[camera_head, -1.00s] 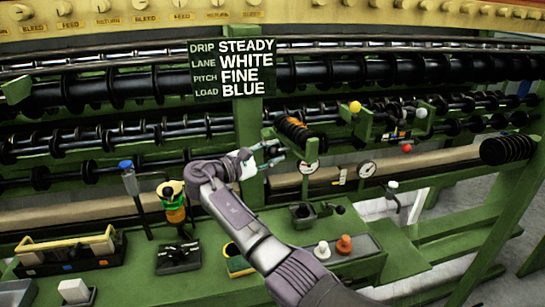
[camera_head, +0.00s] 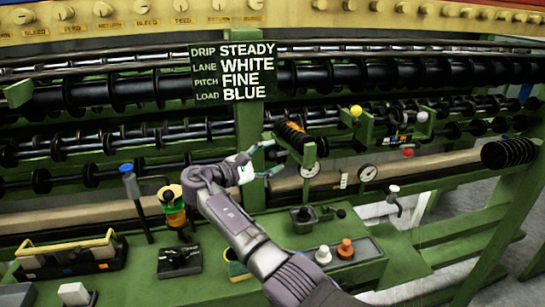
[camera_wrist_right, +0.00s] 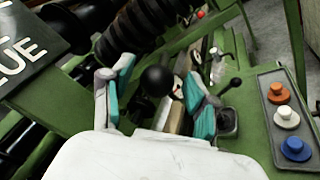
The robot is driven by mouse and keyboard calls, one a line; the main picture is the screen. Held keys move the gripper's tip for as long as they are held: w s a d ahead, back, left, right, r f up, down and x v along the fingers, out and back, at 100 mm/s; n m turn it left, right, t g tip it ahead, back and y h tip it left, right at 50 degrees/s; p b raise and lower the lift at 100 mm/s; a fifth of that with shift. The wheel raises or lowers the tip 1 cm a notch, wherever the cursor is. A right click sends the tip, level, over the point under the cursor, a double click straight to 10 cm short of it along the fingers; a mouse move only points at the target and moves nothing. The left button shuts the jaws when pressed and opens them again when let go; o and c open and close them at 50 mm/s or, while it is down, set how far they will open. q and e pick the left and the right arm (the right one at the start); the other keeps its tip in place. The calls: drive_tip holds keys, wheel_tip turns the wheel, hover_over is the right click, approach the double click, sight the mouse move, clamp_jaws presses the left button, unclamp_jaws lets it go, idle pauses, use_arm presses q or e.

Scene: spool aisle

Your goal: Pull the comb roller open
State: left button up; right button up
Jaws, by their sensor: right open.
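The comb roller appears to be the short ribbed black roller with an orange-brown band (camera_head: 294,135), on a green bracket right of the sign post. In the right wrist view its black ribs (camera_wrist_right: 150,22) show at the top. A round black knob (camera_wrist_right: 157,80) stands in front of it there. My right gripper (camera_head: 267,158) is open and empty, just left of the roller's near end. In the wrist view the knob appears between its teal-padded fingers (camera_wrist_right: 158,97); contact cannot be told. My left gripper is not in view.
A sign (camera_head: 233,72) reads DRIP STEADY, LANE WHITE, PITCH FINE, LOAD BLUE. Below my right arm is a green bench with a black lever box (camera_head: 304,220), a tray with white and orange knobs (camera_head: 345,249) and a blue-topped lever (camera_head: 130,182).

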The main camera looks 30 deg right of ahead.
drive_tip(key=s+a, duration=0.2)
drive_tip(key=a, duration=0.9)
